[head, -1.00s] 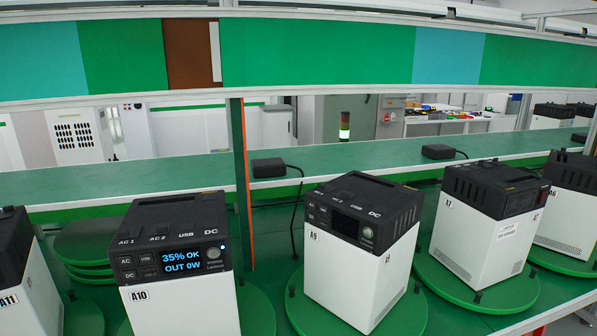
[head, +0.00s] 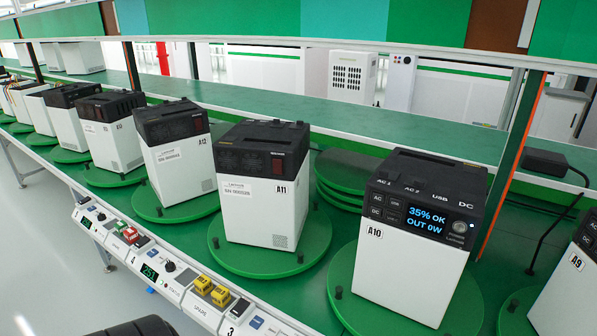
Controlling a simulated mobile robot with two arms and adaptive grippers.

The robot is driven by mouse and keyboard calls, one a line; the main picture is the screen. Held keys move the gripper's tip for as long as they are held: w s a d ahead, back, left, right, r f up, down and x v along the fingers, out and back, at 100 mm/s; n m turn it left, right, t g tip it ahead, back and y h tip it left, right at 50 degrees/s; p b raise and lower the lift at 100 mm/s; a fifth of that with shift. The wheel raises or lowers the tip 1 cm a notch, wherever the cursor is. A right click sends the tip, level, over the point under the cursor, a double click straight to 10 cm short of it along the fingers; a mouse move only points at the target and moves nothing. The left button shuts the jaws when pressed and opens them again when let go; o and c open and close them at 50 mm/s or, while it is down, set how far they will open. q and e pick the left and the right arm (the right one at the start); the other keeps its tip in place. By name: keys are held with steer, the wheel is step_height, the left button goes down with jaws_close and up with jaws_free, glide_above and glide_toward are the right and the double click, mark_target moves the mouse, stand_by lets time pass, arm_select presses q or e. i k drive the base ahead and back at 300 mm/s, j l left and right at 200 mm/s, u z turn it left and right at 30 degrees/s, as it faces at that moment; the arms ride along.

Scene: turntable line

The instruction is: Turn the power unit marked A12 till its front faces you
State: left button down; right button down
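The power unit marked A12 (head: 182,172) stands upright on a round green turntable (head: 150,207) left of the middle of the head view. It has a white body and a black top section. One visible side carries a white label strip; the side with the A12 mark carries a dark reddish switch. No display shows on its visible sides, so its front is hidden from me. Neither of my grippers is in view.
Unit A11 (head: 262,205) stands nearby on its own turntable, with a similar switch side showing. Unit A10 (head: 400,262) shows its lit display. More units line up at the far left. A control rail (head: 170,285) with buttons runs along the front edge.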

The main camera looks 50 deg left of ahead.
mark_target(146, 203)
steer(key=u, duration=2.5)
steer(key=i+j+z, duration=0.4)
steer(key=i, duration=0.2)
